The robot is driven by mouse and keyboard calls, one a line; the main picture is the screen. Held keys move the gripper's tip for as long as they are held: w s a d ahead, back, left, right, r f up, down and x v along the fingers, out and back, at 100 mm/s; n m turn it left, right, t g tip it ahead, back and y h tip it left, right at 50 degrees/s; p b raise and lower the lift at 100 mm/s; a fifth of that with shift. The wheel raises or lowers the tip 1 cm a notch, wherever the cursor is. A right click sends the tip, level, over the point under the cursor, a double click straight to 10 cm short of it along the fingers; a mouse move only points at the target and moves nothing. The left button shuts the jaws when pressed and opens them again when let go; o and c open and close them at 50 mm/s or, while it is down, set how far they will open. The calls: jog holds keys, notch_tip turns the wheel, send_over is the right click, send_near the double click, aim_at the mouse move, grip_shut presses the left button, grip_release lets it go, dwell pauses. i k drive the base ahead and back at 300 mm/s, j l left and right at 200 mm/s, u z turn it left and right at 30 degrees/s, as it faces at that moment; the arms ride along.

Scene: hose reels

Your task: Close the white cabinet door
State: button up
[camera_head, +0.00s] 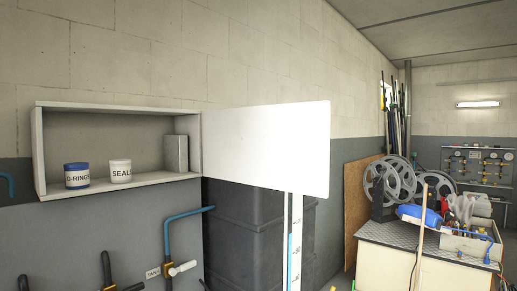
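A white cabinet (118,106) hangs on the wall at the left, its front open. Its white door (265,148) stands swung out to the right, hinged at the cabinet's right side. My gripper is not in view.
Pipes with a valve (180,268) run on the wall below the cabinet. A dark tank (243,230) and a gauge strip (294,240) stand below the door. A cluttered workbench (400,262) and grey reels (390,180) are at the right.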

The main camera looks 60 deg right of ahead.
aim_at(286, 147)
jog(key=l+u, duration=0.1)
jog(key=l, duration=0.45)
jog(key=l+u, duration=0.1)
jog(key=l, duration=0.4)
jog(key=k+l+u, duration=0.1)
jog(key=l, duration=0.4)
jog(key=l+u, duration=0.1)
jog(key=l, duration=0.45)
jog(key=k+l, duration=0.15)
jog(key=l, duration=0.35)
jog(key=k+l+u, duration=0.15)
jog(key=l, duration=0.35)
jog(key=i, duration=0.05)
